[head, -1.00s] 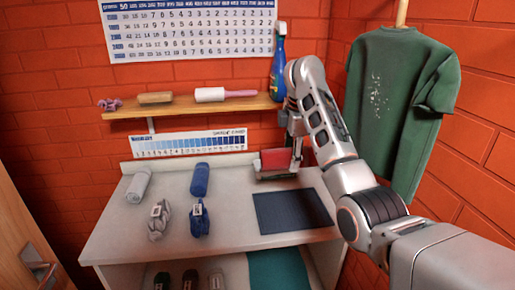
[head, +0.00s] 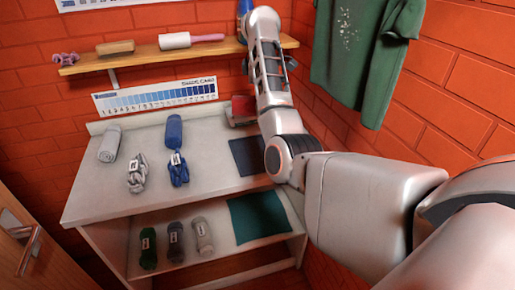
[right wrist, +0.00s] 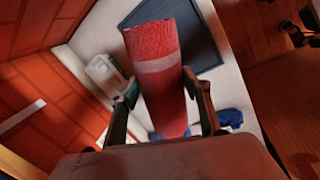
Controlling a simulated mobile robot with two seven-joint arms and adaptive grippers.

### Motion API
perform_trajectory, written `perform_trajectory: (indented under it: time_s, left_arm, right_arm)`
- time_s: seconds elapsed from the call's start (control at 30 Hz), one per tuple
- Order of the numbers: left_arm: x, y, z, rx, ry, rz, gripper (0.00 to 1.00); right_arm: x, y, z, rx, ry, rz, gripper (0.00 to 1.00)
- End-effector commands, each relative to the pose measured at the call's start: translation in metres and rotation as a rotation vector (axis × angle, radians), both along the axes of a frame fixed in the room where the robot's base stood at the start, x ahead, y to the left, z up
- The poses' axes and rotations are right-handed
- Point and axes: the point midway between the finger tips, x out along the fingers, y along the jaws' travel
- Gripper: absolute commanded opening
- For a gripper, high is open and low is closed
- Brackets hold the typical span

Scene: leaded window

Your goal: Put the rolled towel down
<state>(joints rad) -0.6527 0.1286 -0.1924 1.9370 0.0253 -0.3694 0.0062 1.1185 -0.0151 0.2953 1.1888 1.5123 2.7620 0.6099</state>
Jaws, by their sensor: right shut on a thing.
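The rolled towel (right wrist: 162,85) is red with a pale band. My right gripper (right wrist: 167,102) is shut around it, one finger on each side, in the right wrist view. In the head view the towel's red end (head: 243,105) shows at the back right of the counter (head: 100,200), left of my arm. My arm hides most of the gripper there, and I cannot tell whether the towel touches the counter. A dark mat (head: 247,157) lies in front of it on the counter, partly covered by my arm. My left gripper is not in view.
A grey roll (head: 110,145), a blue roll (head: 174,131) and two tagged skeins, grey (head: 137,174) and blue (head: 178,169), lie on the counter. The lower shelf holds several rolls and a teal mat (head: 258,216). A wall shelf (head: 120,62) and a hanging green shirt (head: 360,50) are nearby.

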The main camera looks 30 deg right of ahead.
Motion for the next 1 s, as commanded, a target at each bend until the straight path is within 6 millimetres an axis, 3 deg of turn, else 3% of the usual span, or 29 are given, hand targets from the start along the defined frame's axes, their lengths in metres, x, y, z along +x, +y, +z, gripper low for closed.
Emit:
perform_trajectory:
  time_s: [0.03, 0.2, 0.4, 1.0]
  left_arm:
    - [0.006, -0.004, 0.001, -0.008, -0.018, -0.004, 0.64]
    - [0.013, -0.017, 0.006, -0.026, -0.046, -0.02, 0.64]
    - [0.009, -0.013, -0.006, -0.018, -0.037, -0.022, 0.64]
    - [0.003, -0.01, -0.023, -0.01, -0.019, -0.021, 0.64]
  right_arm:
    - [-0.001, -0.001, -0.018, -0.003, 0.003, 0.0, 0.21]
    - [-0.001, 0.0, -0.059, -0.001, 0.003, 0.002, 0.21]
    - [0.0, 0.0, -0.1, -0.002, 0.002, 0.003, 0.21]
    - [0.0, 0.001, -0.159, 0.0, -0.001, 0.002, 0.21]
